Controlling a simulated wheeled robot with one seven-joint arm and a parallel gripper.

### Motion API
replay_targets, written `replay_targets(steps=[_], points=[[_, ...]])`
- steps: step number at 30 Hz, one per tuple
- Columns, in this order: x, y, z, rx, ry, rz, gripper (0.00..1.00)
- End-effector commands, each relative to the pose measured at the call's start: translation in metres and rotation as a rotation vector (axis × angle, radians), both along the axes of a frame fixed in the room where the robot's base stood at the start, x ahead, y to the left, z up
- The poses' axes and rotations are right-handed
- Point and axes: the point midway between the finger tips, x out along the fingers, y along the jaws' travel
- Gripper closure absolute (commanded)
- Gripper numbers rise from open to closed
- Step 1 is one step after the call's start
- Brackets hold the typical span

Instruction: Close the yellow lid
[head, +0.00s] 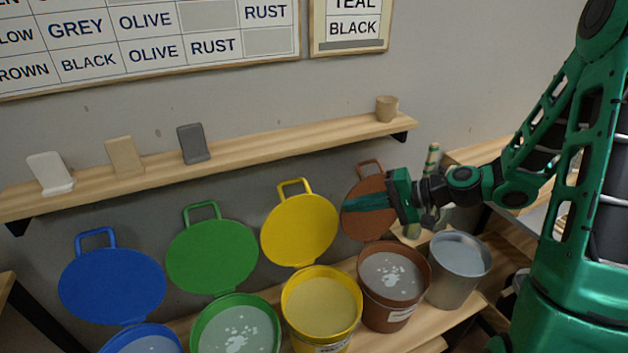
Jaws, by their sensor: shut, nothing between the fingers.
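The yellow lid (299,230) stands open, tilted up behind the yellow bucket (291,322) with its loop handle at the top. The bucket holds a pale yellow glaze. My gripper (345,205) is shut and empty, its fingers pointing left. In the picture it lies in front of the brown lid (367,222), to the right of the yellow lid and apart from it. I cannot tell whether it touches the brown lid.
Open blue (112,287) and green (212,257) lids stand left of the yellow one. A brown bucket (368,311) and a grey metal bucket (457,281) stand right. A wall shelf (250,149) runs above the lids, with a small cup (387,109).

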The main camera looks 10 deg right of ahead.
Motion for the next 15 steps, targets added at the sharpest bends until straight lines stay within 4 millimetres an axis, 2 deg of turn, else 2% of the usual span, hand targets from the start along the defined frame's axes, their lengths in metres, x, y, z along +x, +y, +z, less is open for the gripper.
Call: replay_targets(steps=[3,6,11,15], points=[[0.021,0.005,0.014,0.16,-0.014,-0.069,1.0],[0.033,0.005,0.025,0.255,-0.023,-0.112,1.0],[0.043,0.004,0.034,0.325,-0.028,-0.147,1.0],[0.05,0.013,0.033,0.332,-0.031,-0.148,1.0]])
